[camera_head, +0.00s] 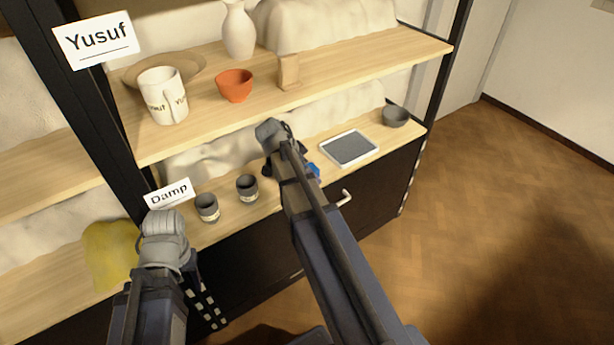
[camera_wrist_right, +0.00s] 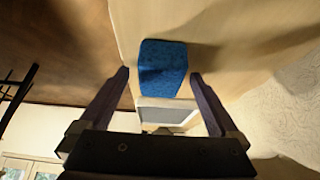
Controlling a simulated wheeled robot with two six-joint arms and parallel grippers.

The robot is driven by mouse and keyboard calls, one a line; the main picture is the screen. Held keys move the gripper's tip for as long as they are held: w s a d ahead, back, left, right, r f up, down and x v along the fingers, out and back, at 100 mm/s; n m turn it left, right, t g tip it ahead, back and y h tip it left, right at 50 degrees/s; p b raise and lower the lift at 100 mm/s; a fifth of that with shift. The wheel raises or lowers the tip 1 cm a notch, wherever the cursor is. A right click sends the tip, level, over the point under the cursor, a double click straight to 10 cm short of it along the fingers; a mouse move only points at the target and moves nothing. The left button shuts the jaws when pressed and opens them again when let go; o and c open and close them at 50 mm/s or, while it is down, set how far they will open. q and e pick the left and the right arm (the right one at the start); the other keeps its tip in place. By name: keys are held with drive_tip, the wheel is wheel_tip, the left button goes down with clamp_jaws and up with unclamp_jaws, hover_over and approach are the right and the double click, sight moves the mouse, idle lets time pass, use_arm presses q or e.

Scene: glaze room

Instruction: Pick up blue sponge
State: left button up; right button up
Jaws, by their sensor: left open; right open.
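The blue sponge (camera_wrist_right: 163,68) lies on the light wooden lower shelf (camera_wrist_right: 215,20). In the right wrist view it shows beyond and between the two fingers of my right gripper (camera_wrist_right: 160,76), which is open and does not visibly hold it. In the head view only a small part of the sponge (camera_head: 314,170) shows beside my right arm, which hides the rest. My left gripper (camera_head: 193,268) is at the lower left, in front of the shelf's front edge, mostly hidden behind its own wrist and apart from the sponge.
A framed grey tile (camera_head: 349,148) and a grey bowl (camera_head: 396,116) stand right of the sponge. Two dark cups (camera_head: 207,208) (camera_head: 247,187) and a "Damp" sign (camera_head: 168,194) stand left. The upper shelf (camera_head: 335,67) overhangs the back. A yellow lump (camera_head: 109,254) sits far left.

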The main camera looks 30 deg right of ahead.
drive_tip(key=shift+c, duration=0.3)
drive_tip(key=c, duration=1.4)
drive_tip(key=shift+o, duration=0.2)
use_arm(q)
drive_tip(key=shift+r, duration=0.1)
use_arm(e)
drive_tip(key=shift+r, duration=0.1)
